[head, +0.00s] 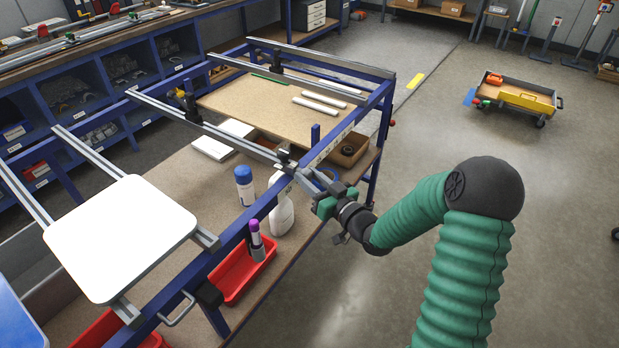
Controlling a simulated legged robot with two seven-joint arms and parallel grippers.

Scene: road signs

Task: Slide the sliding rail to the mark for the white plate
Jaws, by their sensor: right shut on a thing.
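The sliding rail (215,131) is a grey metal bar lying across the blue frame (262,207), from its far-left beam to its near-right beam. My right gripper (304,178) is at the rail's near end, by a dark clamp on the near-right beam, and is shut on the rail there. The fingertips partly hide the contact. The white plate (120,238) is a rounded white square lying on supports at the left end of the frame, apart from this rail. Small pale labels show on the near-right beam, too small to read. My left gripper is not in view.
Another rail (315,88) crosses farther back. A yellow-sided cart (515,97) stands on open floor at right.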

